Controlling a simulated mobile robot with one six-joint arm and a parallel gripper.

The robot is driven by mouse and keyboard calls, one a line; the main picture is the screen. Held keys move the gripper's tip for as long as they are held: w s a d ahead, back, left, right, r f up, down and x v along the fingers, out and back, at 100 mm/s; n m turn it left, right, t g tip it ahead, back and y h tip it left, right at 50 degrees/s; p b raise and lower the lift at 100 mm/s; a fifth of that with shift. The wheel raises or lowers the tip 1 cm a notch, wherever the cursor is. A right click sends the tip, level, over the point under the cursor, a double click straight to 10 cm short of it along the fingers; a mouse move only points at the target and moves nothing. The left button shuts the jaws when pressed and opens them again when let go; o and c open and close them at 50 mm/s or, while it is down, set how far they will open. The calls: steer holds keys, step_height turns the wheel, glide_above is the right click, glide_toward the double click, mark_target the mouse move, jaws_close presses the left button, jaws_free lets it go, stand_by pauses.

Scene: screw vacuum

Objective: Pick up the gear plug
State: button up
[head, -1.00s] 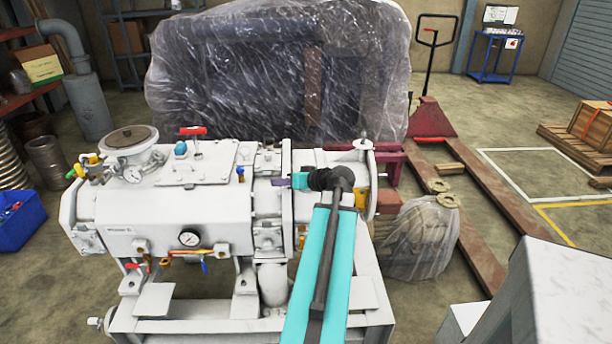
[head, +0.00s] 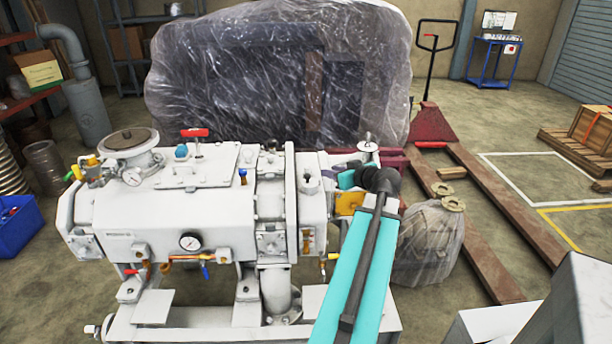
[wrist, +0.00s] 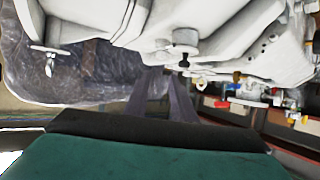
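A small white cylinder with a dark knob on top, which looks like the gear plug (head: 309,183), stands on the right end of the white pump (head: 175,215). In the wrist view, which is upside down, it hangs from the white housing at top centre (wrist: 185,42). My gripper (head: 338,164) is to the right of and behind the plug in the head view, apart from it and partly hidden by my teal arm. In the wrist view its two greyish-purple fingers (wrist: 166,85) stand apart with nothing between them.
A white upright lifting eye (head: 368,144) rises close to my wrist. A red-handled valve (head: 194,134) and a gauge (head: 190,241) are on the pump. A plastic-wrapped load (head: 275,75) stands behind. A wrapped bundle (head: 425,245) and pallet truck (head: 500,210) are to the right.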

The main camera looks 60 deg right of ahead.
steer(key=p, duration=0.1)
glide_toward(309, 168)
steer(key=shift+w+d+f, duration=0.1)
steer(key=shift+w+d, duration=0.3)
steer(key=shift+w, duration=0.45)
steer(key=shift+w+d+f, duration=0.15)
steer(key=shift+w+f, duration=0.1)
steer(key=shift+w, duration=0.1)
steer(key=shift+p, duration=0.3)
steer(key=shift+p+x, duration=0.9)
steer(key=shift+x, duration=1.7)
steer(key=shift+s+f, duration=0.1)
steer(key=shift+f, duration=0.1)
jaws_close()
